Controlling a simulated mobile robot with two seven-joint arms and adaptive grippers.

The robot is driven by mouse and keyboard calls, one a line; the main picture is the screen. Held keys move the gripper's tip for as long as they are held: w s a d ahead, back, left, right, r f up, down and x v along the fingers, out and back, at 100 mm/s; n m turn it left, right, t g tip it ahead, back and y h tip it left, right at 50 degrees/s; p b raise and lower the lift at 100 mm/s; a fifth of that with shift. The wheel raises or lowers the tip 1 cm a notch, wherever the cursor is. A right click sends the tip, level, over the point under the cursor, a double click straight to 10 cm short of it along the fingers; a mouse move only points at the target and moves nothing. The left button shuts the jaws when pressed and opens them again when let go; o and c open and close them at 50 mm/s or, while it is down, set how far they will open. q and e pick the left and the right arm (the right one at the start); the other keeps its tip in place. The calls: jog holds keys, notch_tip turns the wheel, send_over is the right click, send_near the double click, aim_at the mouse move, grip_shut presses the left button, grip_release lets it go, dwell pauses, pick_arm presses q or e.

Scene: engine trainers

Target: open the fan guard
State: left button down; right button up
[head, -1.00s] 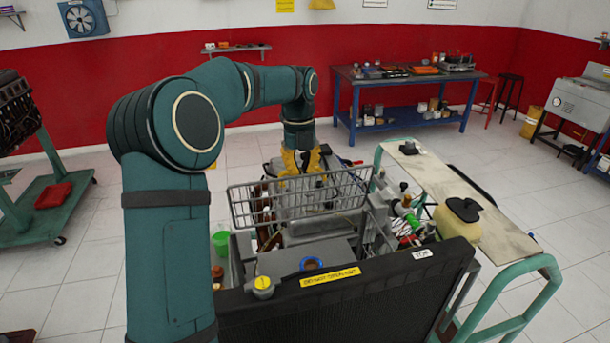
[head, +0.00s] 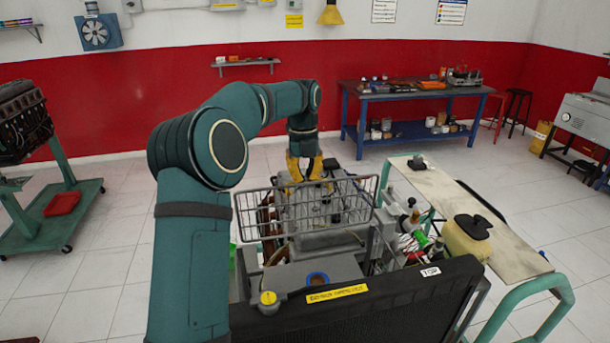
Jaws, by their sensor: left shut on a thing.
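The fan guard (head: 305,208) is a grey wire-mesh frame standing up over the engine behind the radiator, in the middle of the head view. My left gripper (head: 312,188), with yellow fingers, is at the guard's far upper side and is shut on it. The mesh partly hides the fingertips, so the exact grip point is not clear. My right gripper is not in view.
The black radiator (head: 380,300) with a yellow label stands in front of the engine. A green-framed cart side with a beige board (head: 480,215) and a yellowish tank (head: 466,240) lie to the right. A blue workbench (head: 410,92) stands at the back; the floor between is clear.

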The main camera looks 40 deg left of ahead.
pick_arm(q)
jog(key=shift+r, duration=0.15)
notch_tip(320, 180, up, 12)
jog(key=shift+w+a, duration=0.35)
jog(key=shift+a, duration=0.05)
jog(key=shift+f, duration=0.25)
